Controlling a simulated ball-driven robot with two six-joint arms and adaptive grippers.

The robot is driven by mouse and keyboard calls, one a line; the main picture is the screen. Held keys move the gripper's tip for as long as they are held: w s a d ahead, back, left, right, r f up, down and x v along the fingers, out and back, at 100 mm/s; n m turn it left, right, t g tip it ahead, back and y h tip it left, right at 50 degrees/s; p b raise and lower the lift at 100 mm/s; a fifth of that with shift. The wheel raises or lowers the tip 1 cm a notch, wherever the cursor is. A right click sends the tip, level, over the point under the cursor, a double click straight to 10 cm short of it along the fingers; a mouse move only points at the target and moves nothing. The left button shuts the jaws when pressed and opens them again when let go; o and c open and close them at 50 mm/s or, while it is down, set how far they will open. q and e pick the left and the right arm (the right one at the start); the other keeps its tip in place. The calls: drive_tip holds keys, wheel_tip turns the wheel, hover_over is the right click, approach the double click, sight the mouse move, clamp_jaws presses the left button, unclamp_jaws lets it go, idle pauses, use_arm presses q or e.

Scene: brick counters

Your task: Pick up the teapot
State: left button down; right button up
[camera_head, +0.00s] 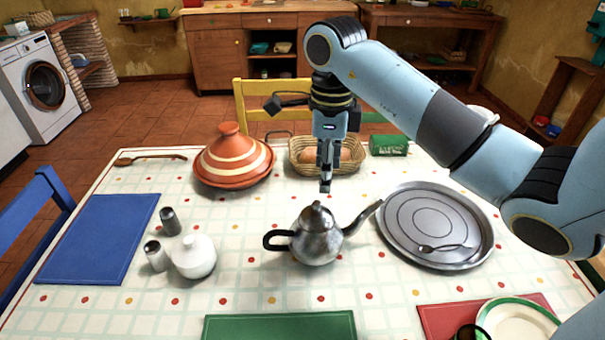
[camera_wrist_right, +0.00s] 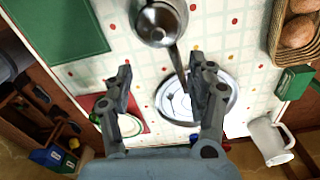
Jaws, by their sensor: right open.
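The metal teapot (camera_head: 316,238) stands upright on the table, with a black handle at its left and a spout at its right. It also shows at the top of the right wrist view (camera_wrist_right: 157,24), its spout running down between my fingers. My right gripper (camera_head: 326,183) hangs above and just behind the teapot in the head view, apart from it. In the right wrist view my right gripper (camera_wrist_right: 160,92) is open and empty. My left gripper is in neither view.
A round metal tray (camera_head: 396,240) with a fork lies right of the teapot. A striped tagine (camera_head: 233,158) and a bread basket (camera_head: 299,160) stand behind. A white sugar pot (camera_head: 194,257) and two shakers are at the left. A green mat (camera_head: 280,327) lies in front.

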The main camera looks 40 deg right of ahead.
sight(318, 204)
wheel_tip(318, 204, down, 3)
drive_tip(key=shift+s+a+r, duration=0.1)
drive_tip(key=shift+s, duration=0.05)
drive_tip(key=shift+f, duration=0.4)
drive_tip(key=f, duration=0.1)
drive_tip(key=f+p, duration=0.1)
drive_tip(key=f, duration=0.1)
drive_tip(key=w+a+f, duration=0.1)
drive_tip(key=f, duration=0.1)
drive_tip(key=shift+w, duration=0.1)
drive_tip(key=shift+d+f, duration=0.1)
drive_tip(key=shift+f, duration=0.1)
drive_tip(key=shift+c, duration=0.8)
drive_tip(key=c, duration=0.9)
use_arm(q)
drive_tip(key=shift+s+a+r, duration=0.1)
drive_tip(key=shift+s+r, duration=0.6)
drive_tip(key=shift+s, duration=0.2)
use_arm(e)
clamp_jaws()
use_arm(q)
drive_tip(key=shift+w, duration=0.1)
